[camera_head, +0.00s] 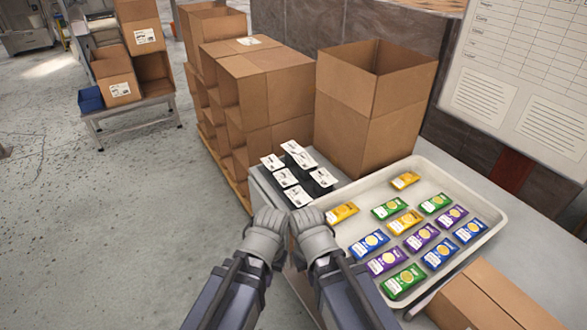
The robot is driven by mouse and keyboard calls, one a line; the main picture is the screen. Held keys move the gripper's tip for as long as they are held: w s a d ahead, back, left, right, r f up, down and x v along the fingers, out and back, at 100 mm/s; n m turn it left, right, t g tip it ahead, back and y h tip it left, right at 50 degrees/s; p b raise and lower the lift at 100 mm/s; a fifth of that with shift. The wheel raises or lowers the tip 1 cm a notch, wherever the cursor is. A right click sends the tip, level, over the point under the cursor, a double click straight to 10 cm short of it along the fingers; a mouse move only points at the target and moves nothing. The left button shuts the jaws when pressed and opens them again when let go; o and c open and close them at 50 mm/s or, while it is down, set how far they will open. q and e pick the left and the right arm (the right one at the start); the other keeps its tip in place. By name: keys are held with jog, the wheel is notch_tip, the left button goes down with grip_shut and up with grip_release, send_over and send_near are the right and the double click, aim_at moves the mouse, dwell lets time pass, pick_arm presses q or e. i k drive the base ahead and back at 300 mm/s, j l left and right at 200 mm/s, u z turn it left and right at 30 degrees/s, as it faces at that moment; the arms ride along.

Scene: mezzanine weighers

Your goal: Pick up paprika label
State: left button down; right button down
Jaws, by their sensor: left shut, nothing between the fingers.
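Several white labels on black blocks, such as one at the front (298,196), stand in a cluster on the bench corner left of the tray. Their print is too small to read, so I cannot tell which is the paprika label. My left gripper (268,218) is shut and empty, just in front of the bench's near left corner and short of the labels. My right gripper (308,219) is close beside it on the right, near the tray's left edge; its fingertips are too small to judge. Neither gripper visibly touches a label.
A pale tray (491,206) holds several yellow, green, purple and blue sachets. A tall open cardboard box (368,120) stands behind the labels. Stacked cartons (270,88) are at the back left. Another carton (492,300) is at the front right. The floor (90,230) at left is clear.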

aim_at(271, 163)
jog(key=k+j+z, duration=0.1)
jog(key=k+z, duration=0.15)
jog(key=z, duration=0.15)
jog(key=k+z, duration=0.55)
jog(key=z, duration=0.2)
jog(key=k+l+z, duration=0.1)
jog(key=k+z, duration=0.25)
jog(key=i+j+u, duration=0.2)
jog(key=j+u, duration=0.15)
jog(key=j, duration=0.2)
jog(key=i+j+u, duration=0.3)
jog(key=j, duration=0.15)
jog(key=i+j+u, duration=0.35)
jog(key=j, duration=0.1)
